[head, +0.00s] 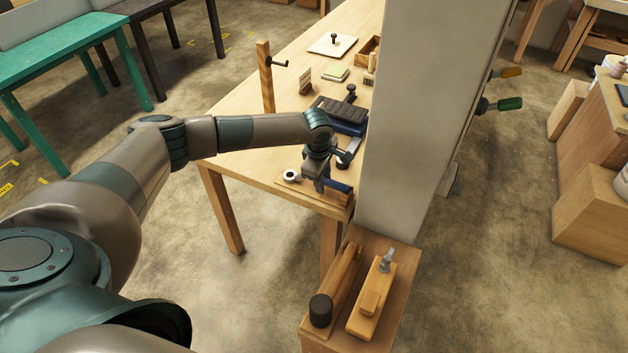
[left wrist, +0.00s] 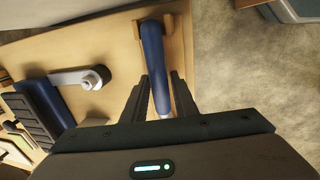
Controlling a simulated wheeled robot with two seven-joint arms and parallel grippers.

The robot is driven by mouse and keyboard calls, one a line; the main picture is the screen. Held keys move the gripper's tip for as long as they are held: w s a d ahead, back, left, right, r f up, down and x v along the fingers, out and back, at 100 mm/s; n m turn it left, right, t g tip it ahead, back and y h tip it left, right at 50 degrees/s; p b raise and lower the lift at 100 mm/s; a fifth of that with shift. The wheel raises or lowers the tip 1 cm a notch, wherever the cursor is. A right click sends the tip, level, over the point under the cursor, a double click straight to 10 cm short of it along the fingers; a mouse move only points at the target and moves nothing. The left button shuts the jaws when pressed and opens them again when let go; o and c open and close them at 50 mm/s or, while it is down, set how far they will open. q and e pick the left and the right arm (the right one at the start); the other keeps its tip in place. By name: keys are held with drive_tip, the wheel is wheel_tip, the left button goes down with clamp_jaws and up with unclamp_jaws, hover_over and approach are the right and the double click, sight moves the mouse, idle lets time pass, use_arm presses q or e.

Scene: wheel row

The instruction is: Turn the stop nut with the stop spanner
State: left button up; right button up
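The stop spanner lies on a wooden board at the table's front edge. Its blue handle (head: 340,186) shows right of my left gripper (head: 318,184), and a pale ring (head: 290,175), apparently its head, shows to the left. In the left wrist view the blue handle (left wrist: 152,55) runs between the two fingers of my left gripper (left wrist: 160,78); they look open around it, and contact is unclear. A grey arm with a round, dark-centred end (left wrist: 97,77), probably at the stop nut, stands beside the handle, apart from the fingers. My right gripper is not in view.
A blue device with a ribbed black top (head: 342,112) stands just behind on the table. A tall grey pillar (head: 405,130) hides the table's right side. A wooden stand (head: 388,328) with tools is in front. An upright wooden post (head: 266,78) stands at the table's left edge.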

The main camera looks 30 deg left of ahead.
use_arm(q)
drive_tip(key=c, duration=0.5)
clamp_jaws()
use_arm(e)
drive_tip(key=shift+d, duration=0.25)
use_arm(q)
drive_tip(key=shift+r, duration=0.1)
drive_tip(key=shift+r, duration=0.15)
drive_tip(key=shift+r+p, duration=0.9)
drive_tip(key=shift+r, duration=0.75)
drive_tip(key=shift+r+p, duration=0.65)
drive_tip(key=shift+r, duration=1)
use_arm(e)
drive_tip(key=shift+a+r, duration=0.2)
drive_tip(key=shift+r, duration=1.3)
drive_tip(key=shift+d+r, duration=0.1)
